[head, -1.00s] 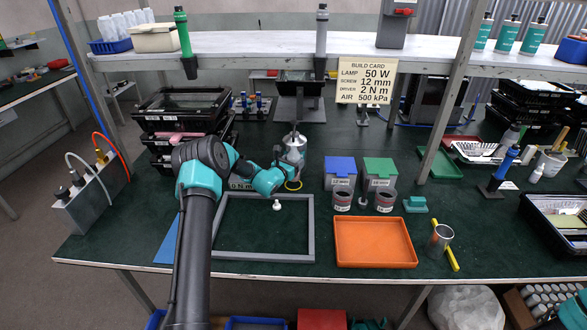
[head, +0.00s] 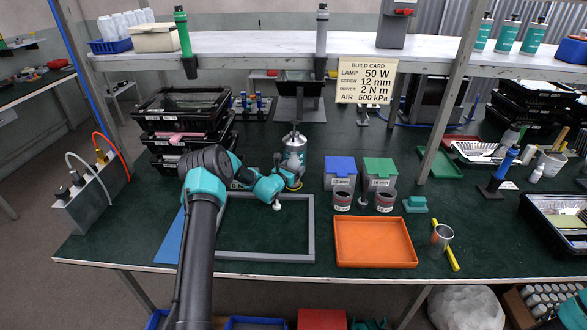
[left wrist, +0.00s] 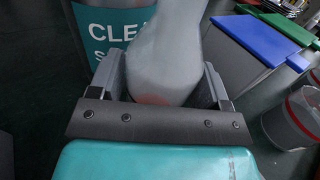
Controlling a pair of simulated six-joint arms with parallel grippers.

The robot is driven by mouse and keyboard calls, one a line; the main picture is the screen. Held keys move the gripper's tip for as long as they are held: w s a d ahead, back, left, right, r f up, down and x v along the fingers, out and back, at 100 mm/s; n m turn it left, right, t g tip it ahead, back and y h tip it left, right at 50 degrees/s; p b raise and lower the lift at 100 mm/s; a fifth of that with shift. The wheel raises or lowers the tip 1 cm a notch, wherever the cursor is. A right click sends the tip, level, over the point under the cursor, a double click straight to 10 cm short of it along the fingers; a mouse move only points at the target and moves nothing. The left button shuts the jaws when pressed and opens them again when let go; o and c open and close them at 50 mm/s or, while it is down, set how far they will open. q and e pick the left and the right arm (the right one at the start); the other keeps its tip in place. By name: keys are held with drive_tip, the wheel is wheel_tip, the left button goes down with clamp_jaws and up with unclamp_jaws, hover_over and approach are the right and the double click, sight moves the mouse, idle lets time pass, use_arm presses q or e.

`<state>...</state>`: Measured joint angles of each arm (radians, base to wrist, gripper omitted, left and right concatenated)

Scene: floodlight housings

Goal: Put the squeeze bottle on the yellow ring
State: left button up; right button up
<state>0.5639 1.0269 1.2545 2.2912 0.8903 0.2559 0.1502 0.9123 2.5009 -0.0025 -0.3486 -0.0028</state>
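The squeeze bottle (head: 294,148) stands out as a pale grey body with a thin spout, at the far side of the grey frame in the head view. My left gripper (head: 291,177) is right in front of its lower part and hides its base. The yellow ring (head: 296,188) shows only as a thin edge below the gripper. In the left wrist view a smooth grey body (left wrist: 165,65) lies between my left gripper's fingers (left wrist: 163,80); whether they press on it is unclear. A teal label (left wrist: 120,30) reading "CLEA" shows behind. My right gripper is out of view.
A grey rectangular frame (head: 265,256) lies in front. The blue-lidded bin (head: 341,167) and green-lidded bin (head: 380,168) stand just to the right, with dark cups before them. An orange tray (head: 375,243) lies front right. Black stacked trays (head: 180,125) stand at the left.

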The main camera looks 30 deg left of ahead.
use_arm(q)
drive_tip(key=shift+o, duration=1.4)
drive_tip(key=shift+r, duration=0.15)
drive_tip(key=s, duration=1.2)
drive_tip(key=shift+a, duration=0.35)
